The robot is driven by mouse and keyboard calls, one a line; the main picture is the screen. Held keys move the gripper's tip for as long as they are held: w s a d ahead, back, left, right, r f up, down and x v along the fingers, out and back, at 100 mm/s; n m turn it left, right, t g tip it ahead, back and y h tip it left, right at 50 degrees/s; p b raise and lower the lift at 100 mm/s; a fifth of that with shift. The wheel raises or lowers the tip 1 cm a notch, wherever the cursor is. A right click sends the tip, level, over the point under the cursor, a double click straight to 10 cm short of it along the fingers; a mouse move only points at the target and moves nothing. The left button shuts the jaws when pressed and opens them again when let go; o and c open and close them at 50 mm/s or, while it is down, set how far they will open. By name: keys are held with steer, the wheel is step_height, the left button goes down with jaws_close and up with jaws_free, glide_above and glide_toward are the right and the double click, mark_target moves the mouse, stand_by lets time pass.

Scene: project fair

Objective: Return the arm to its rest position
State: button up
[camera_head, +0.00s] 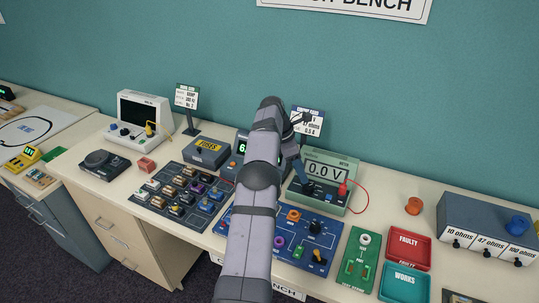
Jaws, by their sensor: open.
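My arm rises from the bottom middle of the view over the bench, bends at a dark joint near the wall and comes down behind itself. My gripper (301,173) is small and partly hidden by my arm, in front of the left side of the green meter (338,165), which reads 0.0 V. It looks open, and I see nothing held in it. I cannot tell whether it touches the meter. A blue board (285,238) with knobs and blocks lies below it, partly covered by my arm.
A tray of small parts (160,209), a fuses box (207,150) and a small-screened device (143,120) stand left. A green board (357,262), red faulty tray (408,235), teal works tray (405,283) and resistor box (487,222) stand right. A sign card (309,119) stands behind my arm.

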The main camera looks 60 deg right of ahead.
steer(key=w+a+r+t, duration=0.2)
steer(key=w+a, duration=0.9)
steer(key=w, duration=0.5)
steer(key=w+a+m+t, duration=0.1)
steer(key=w+a, duration=0.3)
steer(key=a, duration=0.5)
steer(key=w+a+m, duration=0.1)
steer(key=w+a, duration=0.3)
steer(key=a, duration=0.5)
steer(key=s+a+m+y, duration=0.1)
steer(key=s+a+m, duration=0.15)
steer(key=a, duration=1.75)
steer(key=s+a+f+m+y, duration=0.1)
steer(key=s+a+f, duration=0.3)
steer(key=s+a, duration=0.7)
steer(key=shift+a+m+t, duration=0.25)
steer(key=shift+m+t, duration=0.1)
steer(key=shift+t, duration=0.05)
steer(key=shift+f, duration=0.15)
